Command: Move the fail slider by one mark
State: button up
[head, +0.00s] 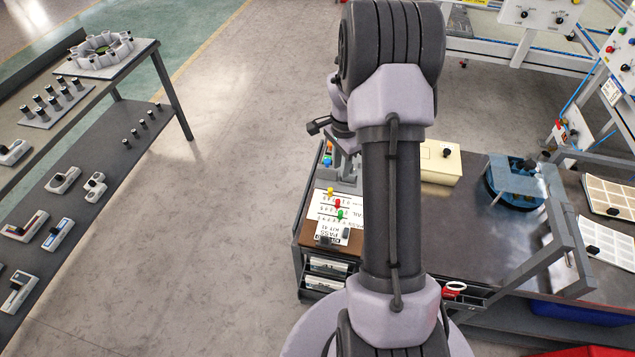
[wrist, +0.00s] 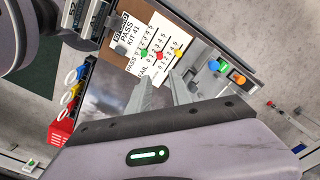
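A white score card (head: 326,228) lies on the workbench, with a green, a red and a yellow knob on its numbered rows. It also shows in the wrist view (wrist: 128,33), with PASS and FAIL printed on it. The red knob (wrist: 158,56) is on the FAIL row, between the green knob (wrist: 144,54) and the yellow knob (wrist: 179,53); the red knob also shows in the head view (head: 338,204). My gripper (wrist: 170,78) points at the card with two grey fingers apart, nothing seen between them. Its tips are near the red and yellow knobs; contact cannot be told.
My arm hides the middle of the workbench (head: 480,215) in the head view. A cream box (head: 440,165) and a blue round fixture (head: 515,182) stand on its right part. Colored knobs (wrist: 226,72) are beside the card. Open floor lies to the left.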

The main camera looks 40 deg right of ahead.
aim_at(338, 200)
notch_tip(338, 200, down, 15)
jog(key=b, duration=0.4)
jog(key=shift+f, duration=0.2)
grip_shut()
dwell(0.9)
